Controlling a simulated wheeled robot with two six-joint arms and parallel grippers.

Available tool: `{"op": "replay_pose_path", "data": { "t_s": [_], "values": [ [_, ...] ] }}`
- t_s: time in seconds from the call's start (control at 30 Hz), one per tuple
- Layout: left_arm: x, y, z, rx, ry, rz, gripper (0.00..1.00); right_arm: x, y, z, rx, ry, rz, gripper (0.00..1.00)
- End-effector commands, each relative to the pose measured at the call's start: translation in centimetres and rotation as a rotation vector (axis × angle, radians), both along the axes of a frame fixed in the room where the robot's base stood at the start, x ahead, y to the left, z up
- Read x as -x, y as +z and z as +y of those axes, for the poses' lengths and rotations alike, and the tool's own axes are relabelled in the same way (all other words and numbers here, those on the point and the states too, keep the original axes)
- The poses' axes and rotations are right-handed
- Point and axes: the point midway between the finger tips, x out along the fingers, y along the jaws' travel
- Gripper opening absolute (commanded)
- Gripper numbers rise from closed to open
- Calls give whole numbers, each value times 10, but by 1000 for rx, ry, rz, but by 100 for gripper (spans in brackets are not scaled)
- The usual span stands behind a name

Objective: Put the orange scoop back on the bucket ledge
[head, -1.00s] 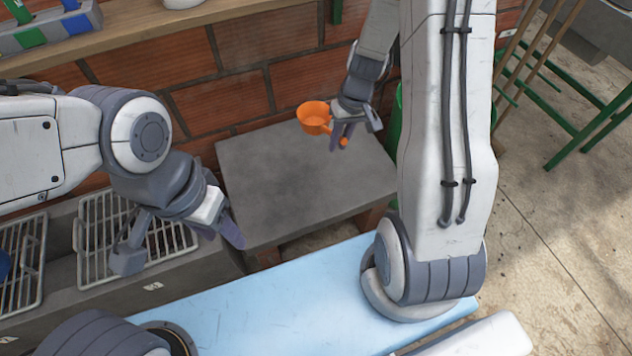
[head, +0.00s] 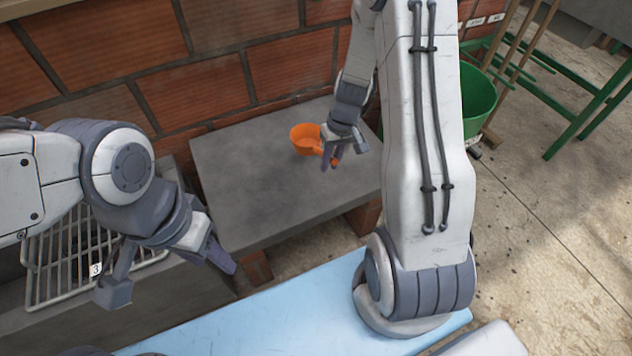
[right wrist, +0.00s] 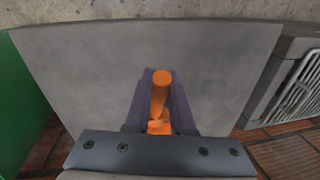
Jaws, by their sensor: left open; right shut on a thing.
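The orange scoop (head: 305,139) is held by its handle in my right gripper (head: 330,160), over the grey ledge (head: 235,185). I cannot tell whether the scoop touches the ledge or hangs just above it. In the right wrist view the orange handle (right wrist: 160,90) lies between the two fingers, and the cup is mostly hidden by the gripper body. My left gripper (head: 170,275) is open and empty at the left, over the front of the metal rack. The green bucket (head: 478,98) stands on the floor right of the ledge, partly hidden behind my right arm.
A wire rack (head: 65,265) with a number tag sits in a grey trough left of the ledge. A brick wall (head: 200,70) rises behind the ledge. Wooden poles and a green metal frame (head: 590,125) stand at the right. The ledge's left part is bare.

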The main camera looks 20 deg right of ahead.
Motion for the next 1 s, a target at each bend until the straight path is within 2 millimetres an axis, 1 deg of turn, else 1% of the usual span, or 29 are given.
{"op": "replay_pose_path", "data": {
  "t_s": [0.03,0.1,0.2,0.27,0.37,0.53,0.6,0.83,0.97,1.0],
  "values": [
    [0,-5,0,0,0,0,50,1,-9,11,0,5,1,0],
    [0,-7,0,0,0,0,50,1,-15,22,0,5,0,0],
    [0,-9,0,0,0,0,50,2,-20,32,1,3,0,0],
    [0,-10,0,0,0,0,50,2,-22,35,0,2,-1,0],
    [0,-13,0,0,0,0,50,2,-28,36,1,0,-1,0],
    [0,-26,0,0,0,0,50,2,-55,36,0,-1,2,0],
    [0,-29,0,0,0,0,50,2,-62,36,1,-1,0,0],
    [0,-27,0,0,0,0,50,2,-61,36,1,0,-2,0],
    [0,-31,0,0,0,0,50,2,-65,36,1,0,-2,0],
    [0,-31,0,0,0,0,50,2,-65,36,1,0,-1,26]
  ]
}}
